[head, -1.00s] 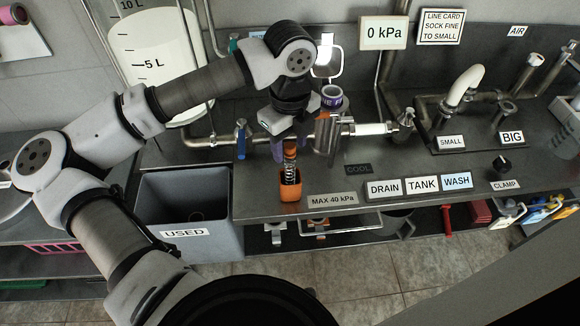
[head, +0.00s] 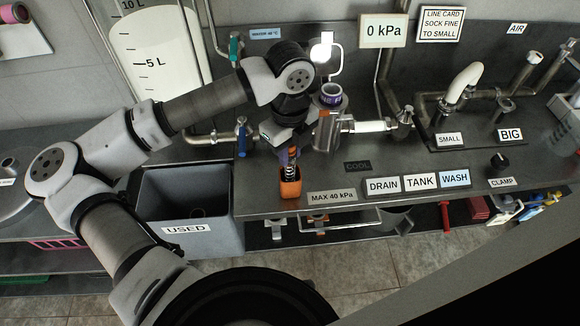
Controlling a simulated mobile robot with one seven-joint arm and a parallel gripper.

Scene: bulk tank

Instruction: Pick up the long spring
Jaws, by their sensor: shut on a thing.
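The long spring (head: 291,172) is a dark metal coil. It stands upright with its lower end in a small orange holder (head: 290,188) near the front edge of the counter. My gripper (head: 288,151) points down from above and is shut on the spring's upper part. The fingers hide much of the spring's top. The spring's lower coils still show inside the mouth of the holder.
A grey USED bin (head: 188,222) stands left of the holder, below counter height. A steel cylinder with a purple band (head: 331,97) and its pipe stand close behind to the right. DRAIN, TANK and WASH labels (head: 420,183) lie right.

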